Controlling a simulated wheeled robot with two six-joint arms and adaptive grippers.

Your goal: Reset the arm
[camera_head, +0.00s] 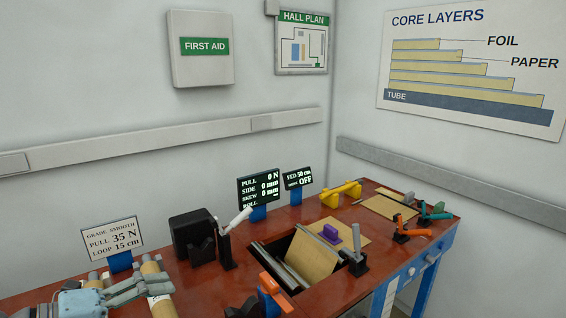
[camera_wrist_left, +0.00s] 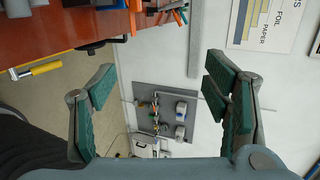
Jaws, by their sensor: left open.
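My left gripper (camera_head: 158,284) is at the lower left of the head view, low over the left part of the red bench. Its two fingers point right, next to some tan rolls (camera_head: 150,268). In the left wrist view the gripper (camera_wrist_left: 160,88) has its two green-padded fingers wide apart, with nothing between them. That view is turned, with the bench edge at its top left. Whether the fingers touch the rolls cannot be told. My right arm and gripper are not in view.
Signs (camera_head: 113,238) and displays (camera_head: 259,187) stand along the back. A wall lies behind.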

